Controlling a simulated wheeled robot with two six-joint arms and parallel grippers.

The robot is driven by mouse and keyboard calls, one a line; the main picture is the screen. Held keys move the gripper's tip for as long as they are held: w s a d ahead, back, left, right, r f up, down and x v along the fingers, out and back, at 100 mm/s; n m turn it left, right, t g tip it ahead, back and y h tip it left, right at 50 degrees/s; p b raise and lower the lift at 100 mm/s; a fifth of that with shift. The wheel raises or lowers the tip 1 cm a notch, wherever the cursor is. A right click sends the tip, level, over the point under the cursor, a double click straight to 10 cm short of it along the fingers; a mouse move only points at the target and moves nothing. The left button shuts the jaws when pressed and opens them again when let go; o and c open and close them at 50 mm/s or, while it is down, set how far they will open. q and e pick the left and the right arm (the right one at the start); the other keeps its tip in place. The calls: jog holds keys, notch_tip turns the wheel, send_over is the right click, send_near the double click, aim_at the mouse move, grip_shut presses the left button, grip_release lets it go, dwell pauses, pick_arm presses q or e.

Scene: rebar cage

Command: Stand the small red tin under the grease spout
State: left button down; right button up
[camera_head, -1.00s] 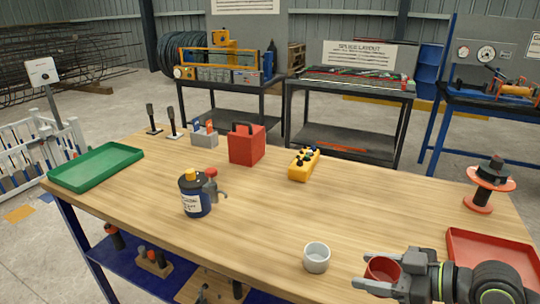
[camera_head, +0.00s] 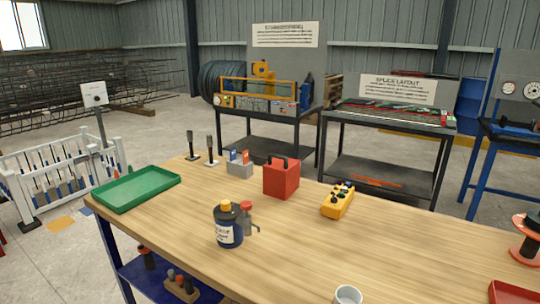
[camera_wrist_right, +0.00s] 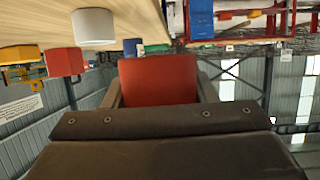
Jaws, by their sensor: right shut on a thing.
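The small red tin (camera_wrist_right: 158,80) is between the two fingers of my right gripper (camera_wrist_right: 160,88) in the right wrist view. The gripper is shut on it, and the tin and gripper are outside the head view. The grease pot (camera_head: 228,226) is dark blue with a yellow cap and a pale label, and stands on the wooden bench. Its grease spout (camera_head: 253,228), under a red knob, points to the right. The bench top under the spout is bare. My left gripper is in neither view.
A white cup (camera_head: 347,295) stands at the bench's front edge; it also shows in the wrist view (camera_wrist_right: 93,26). A green tray (camera_head: 137,190), red box (camera_head: 281,178), yellow control box (camera_head: 338,201) and red tray (camera_head: 513,293) are on the bench. The middle is clear.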

dwell(0.6)
jog(key=shift+m+t+h, duration=0.4)
jog(key=shift+m+t, duration=0.1)
jog(key=shift+t, duration=0.1)
jog(key=shift+w+d+r+b, duration=0.1)
jog(key=shift+d+r+b, duration=0.15)
jog(key=shift+d, duration=0.35)
jog(key=shift+w+d+r+b, duration=0.1)
jog(key=shift+d+r+b, duration=0.15)
jog(key=shift+d, duration=0.4)
jog(key=shift+w+d+r+b, duration=0.1)
jog(key=shift+d+r+b, duration=0.15)
jog(key=shift+d, duration=0.35)
jog(key=shift+d+r, duration=0.4)
jog(key=shift+r, duration=0.2)
notch_tip(320, 180, down, 10)
jog(key=shift+r+b, duration=0.15)
jog(key=shift+b, duration=0.7)
jog(key=shift+f+b, duration=0.25)
jog(key=shift+b, duration=0.1)
jog(key=o, duration=1)
jog(key=shift+r, duration=0.1)
